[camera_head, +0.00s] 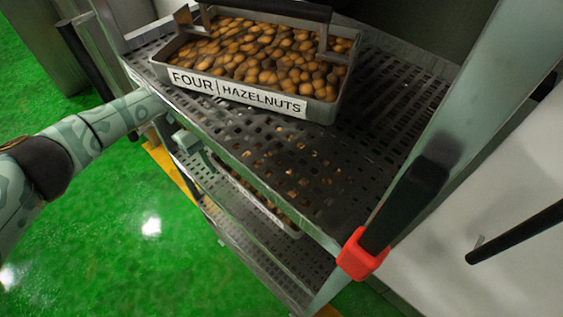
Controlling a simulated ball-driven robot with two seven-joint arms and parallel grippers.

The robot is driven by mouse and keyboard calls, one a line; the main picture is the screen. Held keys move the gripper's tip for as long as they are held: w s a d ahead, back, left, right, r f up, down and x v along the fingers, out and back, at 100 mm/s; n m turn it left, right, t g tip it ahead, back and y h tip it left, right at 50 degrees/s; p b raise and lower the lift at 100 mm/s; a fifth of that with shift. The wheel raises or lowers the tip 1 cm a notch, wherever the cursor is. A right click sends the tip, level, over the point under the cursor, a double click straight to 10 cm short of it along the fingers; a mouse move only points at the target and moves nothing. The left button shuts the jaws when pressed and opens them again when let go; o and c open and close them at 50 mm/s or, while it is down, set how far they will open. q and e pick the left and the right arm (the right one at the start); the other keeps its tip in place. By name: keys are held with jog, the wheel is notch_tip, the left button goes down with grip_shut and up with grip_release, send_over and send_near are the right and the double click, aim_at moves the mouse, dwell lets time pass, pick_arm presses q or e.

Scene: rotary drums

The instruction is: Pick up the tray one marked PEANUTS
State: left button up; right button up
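No tray marked ONE or PEANUTS can be read here. A metal tray labelled FOUR HAZELNUTS (318,113) sits on the top perforated shelf, full of round brown nuts, with a dark bar handle. A second tray (288,229) stands on the shelf below. Only its front edge and some brown contents show, partly through the holes of the top shelf, and its label cannot be read. My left gripper (190,147) is at the left side of the rack, near the lower shelf's level. Its fingers are small and partly hidden, so its opening is unclear. My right gripper is out of view.
The rack's top shelf (390,130) has bare room right of the hazelnut tray. A rack post (450,120) with a red clamp (358,256) and black handle stands at the right. A lower shelf (262,262) is below. Green floor (120,220) lies open at left.

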aim_at(247, 190)
pick_arm(q)
jog(key=s+d, duration=0.1)
jog(key=s, duration=0.1)
jog(key=s+d+p, duration=0.1)
jog(key=s+d, duration=0.1)
jog(key=shift+d+r, duration=0.2)
jog(key=shift+r, duration=0.2)
jog(key=shift+s+d+f, duration=0.15)
jog(key=shift+s+d, duration=0.15)
jog(key=shift+d, duration=0.25)
jog(key=s+d, duration=0.1)
jog(key=s+d+f, duration=0.1)
jog(key=s+d, duration=0.1)
jog(key=shift+s+d, duration=0.15)
jog(key=shift+s, duration=0.15)
jog(key=shift+f, duration=0.15)
grip_shut()
jog(key=shift+d, duration=0.1)
